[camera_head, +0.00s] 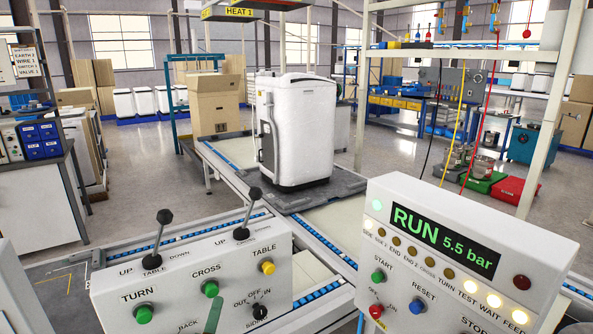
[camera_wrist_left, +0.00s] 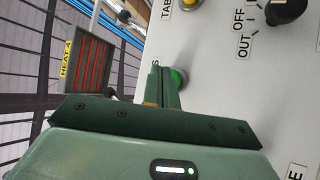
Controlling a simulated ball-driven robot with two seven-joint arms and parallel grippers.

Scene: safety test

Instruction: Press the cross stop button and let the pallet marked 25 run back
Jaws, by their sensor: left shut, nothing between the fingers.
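The left control box carries a green button (camera_head: 210,288) under the word CROSS. My left gripper (camera_head: 214,303) is shut and empty, its tips just below that button. In the left wrist view the shut fingers (camera_wrist_left: 164,72) reach up to a green button (camera_wrist_left: 179,77), partly hidden behind them; I cannot tell whether they touch it. A dark grey pallet (camera_head: 345,184) on the conveyor carries a white appliance (camera_head: 300,130). No number 25 can be read on it. My right gripper is not in view.
The box also holds a TURN button (camera_head: 144,313), a yellow TABLE button (camera_head: 268,267), a black knob (camera_head: 260,311) and two black-topped levers (camera_head: 164,217). The right panel's display (camera_head: 445,238) reads RUN 5.5 bar. A cardboard box (camera_head: 215,105) stands farther back on the line.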

